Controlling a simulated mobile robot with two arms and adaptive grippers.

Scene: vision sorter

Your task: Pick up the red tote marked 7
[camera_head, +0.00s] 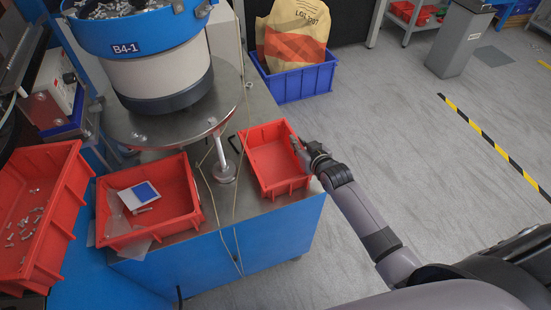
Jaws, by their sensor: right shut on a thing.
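A red tote (268,158) sits on the right end of the metal-topped blue bench and looks empty. No number 7 can be read on it from here. My right gripper (300,153) is at the tote's right wall and is shut on its rim. The fingertips are small and partly hidden against the red wall. I cannot tell whether the tote is lifted off the bench top. My left gripper is not in view.
A second red tote (189,212) on the bench holds a blue-and-white card and bolts. Another red bin (68,200) with screws stands at far left. A bowl feeder marked B4-1 (160,75) rises behind. A blue crate (300,84) with a sack stands beyond.

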